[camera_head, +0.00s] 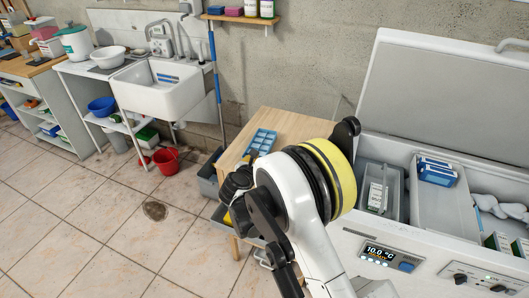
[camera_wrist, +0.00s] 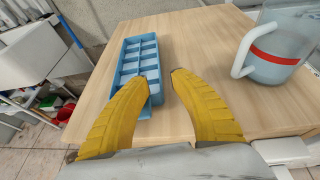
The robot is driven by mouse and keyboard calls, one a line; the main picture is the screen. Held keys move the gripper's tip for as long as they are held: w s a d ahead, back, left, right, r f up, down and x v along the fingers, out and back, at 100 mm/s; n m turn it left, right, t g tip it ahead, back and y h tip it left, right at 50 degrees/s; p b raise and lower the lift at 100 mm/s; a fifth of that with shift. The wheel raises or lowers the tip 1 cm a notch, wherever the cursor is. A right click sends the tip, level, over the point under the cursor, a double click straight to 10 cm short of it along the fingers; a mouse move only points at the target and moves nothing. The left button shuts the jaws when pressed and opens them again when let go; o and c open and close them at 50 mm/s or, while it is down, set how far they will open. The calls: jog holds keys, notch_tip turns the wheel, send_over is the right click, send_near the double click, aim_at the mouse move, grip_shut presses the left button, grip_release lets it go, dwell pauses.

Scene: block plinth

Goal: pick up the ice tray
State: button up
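The ice tray (camera_wrist: 130,72) is light blue with two rows of square compartments. It lies flat on a wooden table, left of the middle in the wrist view.
A clear pitcher (camera_wrist: 278,58) with a red band and pale handle stands on the wooden table (camera_wrist: 205,38), right of the tray. An open chest freezer (camera_head: 425,228) is at the right. A sink (camera_head: 160,92), red bucket (camera_head: 166,159) and shelving stand left. The tiled floor is mostly clear.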

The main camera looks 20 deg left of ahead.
aim_at(259, 149)
jog(key=b+x, duration=0.3)
jog(key=x, duration=0.5)
jog(key=shift+w, duration=0.4)
jog(key=shift+r, duration=0.1)
grip_shut()
